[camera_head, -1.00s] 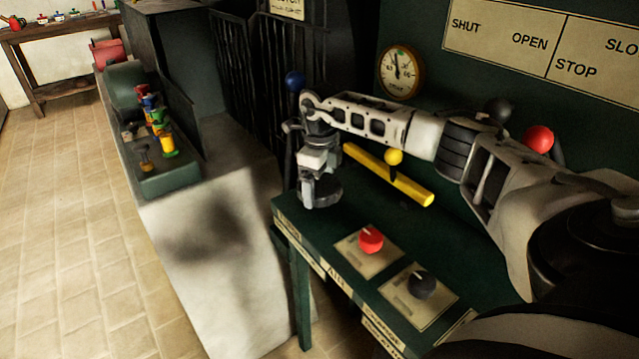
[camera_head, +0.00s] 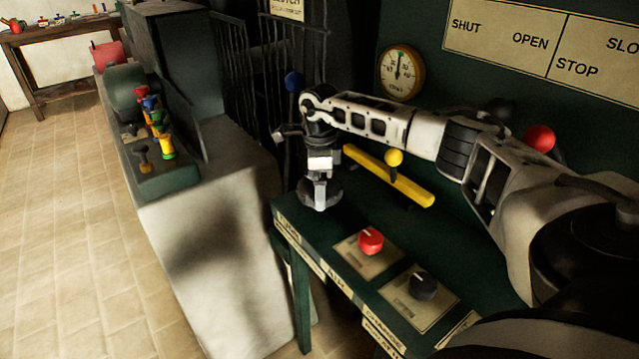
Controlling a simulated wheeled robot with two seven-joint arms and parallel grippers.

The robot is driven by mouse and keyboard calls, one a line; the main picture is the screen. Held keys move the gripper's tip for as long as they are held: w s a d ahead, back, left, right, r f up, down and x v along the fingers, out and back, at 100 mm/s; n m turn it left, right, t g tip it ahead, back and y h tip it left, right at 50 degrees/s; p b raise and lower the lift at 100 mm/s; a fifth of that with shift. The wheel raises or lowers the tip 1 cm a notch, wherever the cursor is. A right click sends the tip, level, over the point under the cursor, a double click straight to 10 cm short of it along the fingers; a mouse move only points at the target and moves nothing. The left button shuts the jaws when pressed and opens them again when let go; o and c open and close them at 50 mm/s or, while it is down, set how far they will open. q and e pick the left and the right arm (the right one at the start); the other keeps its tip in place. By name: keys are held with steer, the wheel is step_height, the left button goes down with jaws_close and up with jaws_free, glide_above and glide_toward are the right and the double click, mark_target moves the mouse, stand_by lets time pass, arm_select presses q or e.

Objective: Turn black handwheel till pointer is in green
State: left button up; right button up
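The black handwheel (camera_head: 333,196) is a dark round rim at the far left corner of the green bench, mostly hidden by my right gripper. My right gripper (camera_head: 319,202) points down at it from above, with its fingers at the wheel. Whether the fingers are closed on the rim is too small to tell. The round brass-rimmed gauge (camera_head: 401,72) hangs on the dark green wall behind; its dark pointer stands nearly upright. My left gripper is out of view.
On the bench are a yellow bar with a yellow ball knob (camera_head: 394,158), a red knob (camera_head: 370,240) and a black knob (camera_head: 422,285). A pale block (camera_head: 215,250) stands left.

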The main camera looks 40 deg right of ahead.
steer(key=shift+w+r, duration=0.1)
steer(key=shift+r, duration=0.05)
steer(key=o, duration=0.7)
step_height(320, 180, up, 16)
stand_by(0.6)
